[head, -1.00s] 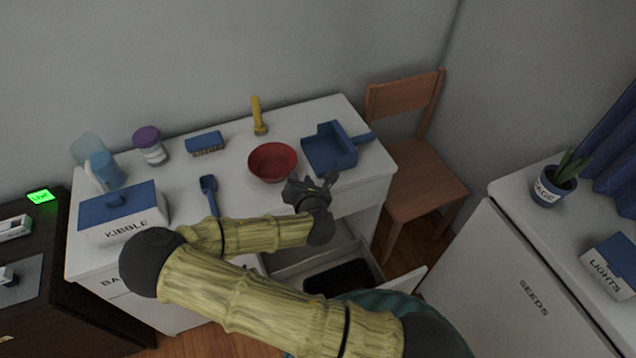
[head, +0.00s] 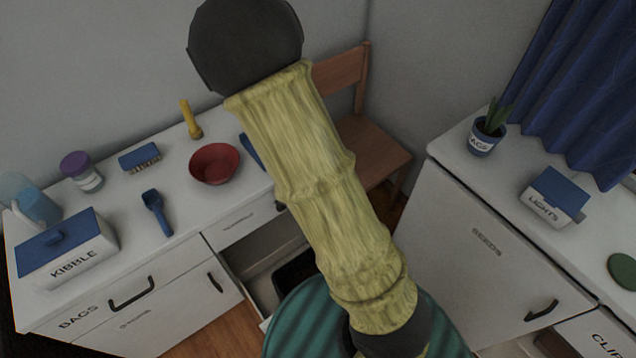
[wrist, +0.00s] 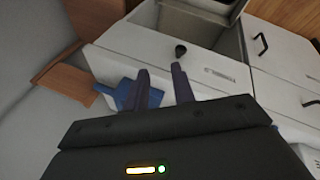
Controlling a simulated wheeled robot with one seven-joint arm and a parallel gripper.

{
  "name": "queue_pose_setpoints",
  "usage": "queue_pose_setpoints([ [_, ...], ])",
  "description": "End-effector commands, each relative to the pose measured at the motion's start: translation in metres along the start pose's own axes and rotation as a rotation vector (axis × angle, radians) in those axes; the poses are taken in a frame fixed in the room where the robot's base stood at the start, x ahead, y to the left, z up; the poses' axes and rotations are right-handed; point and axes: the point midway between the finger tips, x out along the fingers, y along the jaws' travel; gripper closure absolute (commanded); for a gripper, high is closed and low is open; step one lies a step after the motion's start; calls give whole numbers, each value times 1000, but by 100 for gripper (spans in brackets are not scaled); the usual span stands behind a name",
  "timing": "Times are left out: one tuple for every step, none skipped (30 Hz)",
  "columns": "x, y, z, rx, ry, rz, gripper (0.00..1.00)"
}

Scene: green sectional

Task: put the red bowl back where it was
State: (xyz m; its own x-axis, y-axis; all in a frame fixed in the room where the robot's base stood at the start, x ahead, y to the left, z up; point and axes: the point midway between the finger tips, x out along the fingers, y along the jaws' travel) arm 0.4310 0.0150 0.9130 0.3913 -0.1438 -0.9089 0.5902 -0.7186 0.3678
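The red bowl (head: 214,164) stands upright on the white desk (head: 190,211), near its right end, and looks empty. My gripper does not show in the head view, where my raised arm covers the middle. In the wrist view my gripper (wrist: 161,72) is open, with its two dark fingers apart and nothing between them. It points over the desk's right end, near the blue dustpan (wrist: 127,95). The bowl does not show in the wrist view.
A blue brush (head: 140,157), yellow torch (head: 190,120), blue scoop (head: 157,212), purple-lidded jar (head: 82,172) and KIBBLE box (head: 68,248) share the desk. A drawer (head: 262,250) below stands open. A wooden chair (head: 372,150) and white SEEDS cabinet (head: 490,235) are to the right.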

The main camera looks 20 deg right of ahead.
Motion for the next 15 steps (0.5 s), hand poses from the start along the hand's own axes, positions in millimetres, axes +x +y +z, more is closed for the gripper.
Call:
queue_pose_setpoints([
  [-14,3,2,91,2,-32,75],
  [-21,3,4,140,-1,-51,75],
  [-30,3,6,204,-8,-76,75],
  [-38,4,8,251,-13,-93,75],
  [-46,4,10,296,-17,-109,75],
  [-57,5,13,354,-23,-129,75],
  [-65,5,15,396,-29,-142,75],
  [-73,6,18,438,-35,-154,75],
  [-85,7,21,493,-43,-167,75],
  [-93,7,24,531,-49,-176,75],
  [-101,7,27,567,-57,-183,75],
  [-111,7,31,611,-68,-191,75],
  [-118,7,34,641,-76,-194,75],
  [-124,7,36,667,-83,-197,75],
  [-130,6,40,696,-93,-199,75],
])
